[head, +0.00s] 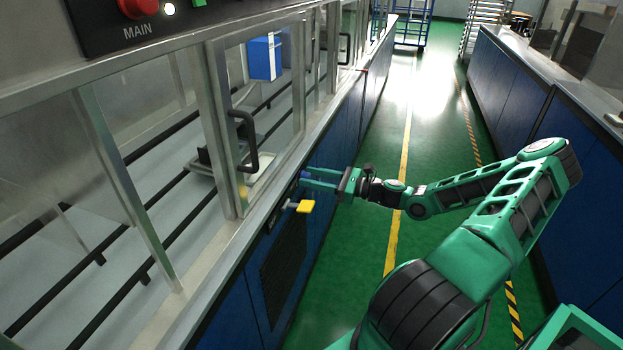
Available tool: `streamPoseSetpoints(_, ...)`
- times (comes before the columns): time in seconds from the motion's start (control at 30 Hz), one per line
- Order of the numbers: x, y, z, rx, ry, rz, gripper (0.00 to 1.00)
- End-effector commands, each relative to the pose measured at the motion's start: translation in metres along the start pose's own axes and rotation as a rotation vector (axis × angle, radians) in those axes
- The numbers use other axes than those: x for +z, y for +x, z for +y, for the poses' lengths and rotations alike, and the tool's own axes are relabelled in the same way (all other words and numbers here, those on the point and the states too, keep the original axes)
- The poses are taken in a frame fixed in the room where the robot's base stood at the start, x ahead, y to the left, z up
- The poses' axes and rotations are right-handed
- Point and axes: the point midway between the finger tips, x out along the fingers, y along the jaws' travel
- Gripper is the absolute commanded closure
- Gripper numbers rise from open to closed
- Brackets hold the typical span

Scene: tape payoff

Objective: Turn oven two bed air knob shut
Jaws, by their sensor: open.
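A yellow lever-like knob (303,206) sticks out from the front of the blue cabinet under the metal ledge. A small blue-purple piece (304,175) shows at my fingertips; I cannot tell whether it is a second knob or whether I touch it. My gripper (307,179) is open, its green fingers pointing left at the cabinet front, just above and beyond the yellow knob. No label shows that tells which one is the oven two bed air knob.
The glazed enclosure with a black door handle (246,140) and metal ledge runs along the left. A control panel with a red button (138,7) is at top left. Blue counters (510,85) line the right. The green aisle floor (375,150) between is clear.

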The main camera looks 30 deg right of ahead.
Motion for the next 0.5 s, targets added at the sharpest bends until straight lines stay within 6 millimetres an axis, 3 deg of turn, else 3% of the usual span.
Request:
streamPoseSetpoints(0.17,0.0,0.0,0.0,0.0,0.0,0.0,0.58)
streamPoseSetpoints(0.3,-0.0001,-0.0001,-0.0002,0.0,-0.001,0.0,0.91)
streamPoseSetpoints(0.5,0.0,-0.0014,-0.0024,-0.002,-0.005,0.0,0.95)
